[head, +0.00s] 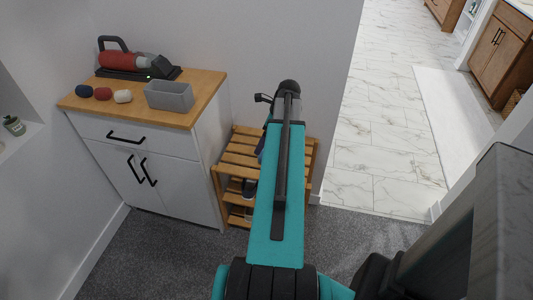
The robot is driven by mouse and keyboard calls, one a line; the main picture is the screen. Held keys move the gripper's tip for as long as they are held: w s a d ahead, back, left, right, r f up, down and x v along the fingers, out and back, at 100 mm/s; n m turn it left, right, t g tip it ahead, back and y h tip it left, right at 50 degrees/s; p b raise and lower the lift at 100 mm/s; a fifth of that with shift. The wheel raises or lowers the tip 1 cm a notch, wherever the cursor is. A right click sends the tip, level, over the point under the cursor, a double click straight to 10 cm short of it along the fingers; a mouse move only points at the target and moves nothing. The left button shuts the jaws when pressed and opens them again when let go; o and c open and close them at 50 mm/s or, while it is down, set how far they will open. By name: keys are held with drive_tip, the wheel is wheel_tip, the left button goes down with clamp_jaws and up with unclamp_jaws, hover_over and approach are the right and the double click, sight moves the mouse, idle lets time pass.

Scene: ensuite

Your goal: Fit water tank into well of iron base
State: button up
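A steam-iron set stands on top of the white cabinet at the back left: a black iron base (112,74) bears a red body (120,61) with a dark upright handle, and a grey piece at its right end. I cannot tell which part is the water tank, and the well is not clearly visible. My gripper (264,100) is at the far end of my teal arm, above the wooden rack and right of the cabinet, apart from the iron set. Its fingers are small and partly hidden by my arm, so their opening and any hold are unclear.
On the cabinet top (205,88), a grey open bin (169,95) stands in front of the iron set, with blue, red and white rounded items (103,94) to its left. A slatted wooden rack (238,150) holds shoes. Walls close in behind; carpet (150,250) is clear in front.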

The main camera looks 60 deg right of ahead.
drive_tip(key=s+d+r+m, duration=0.2)
drive_tip(key=s+d+r, duration=0.1)
drive_tip(key=d+r, duration=0.1)
drive_tip(key=shift+s+t+h, duration=0.3)
drive_tip(key=shift+d+f, duration=0.1)
drive_tip(key=x, duration=0.8)
drive_tip(key=shift+f, duration=0.2)
drive_tip(key=shift+w, duration=0.1)
drive_tip(key=shift+d+p+x, duration=0.15)
drive_tip(key=shift+p+x, duration=0.1)
drive_tip(key=shift+x, duration=1.05)
drive_tip(key=shift+d+p+x, duration=0.15)
drive_tip(key=shift+p+x, duration=0.05)
drive_tip(key=shift+x, duration=1.1)
